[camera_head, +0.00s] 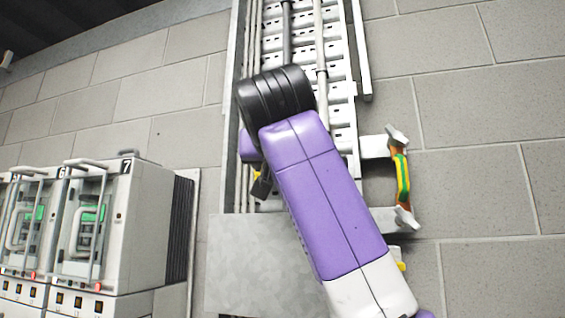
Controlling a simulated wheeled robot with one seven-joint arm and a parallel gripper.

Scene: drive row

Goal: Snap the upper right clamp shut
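My purple and white arm crosses the picture in front of the metal cable ladder (341,112) and covers its lower middle. No clamp can be made out clearly. A small yellow part (257,175) shows at the left edge of my arm, and another yellow part (401,266) shows at its lower right; I cannot tell whether either belongs to a clamp. A small dark piece (262,187) by the left yellow part may be my gripper. The fingers, and whatever they face, are hidden behind my arm.
Grey pipes (320,50) run along the ladder. A green-yellow strap (402,180) joins two metal lugs to its right. A grey plate (255,262) lies at the lower left of my arm. Drive cabinets (125,220) stand at the left. The block wall (490,130) at right is bare.

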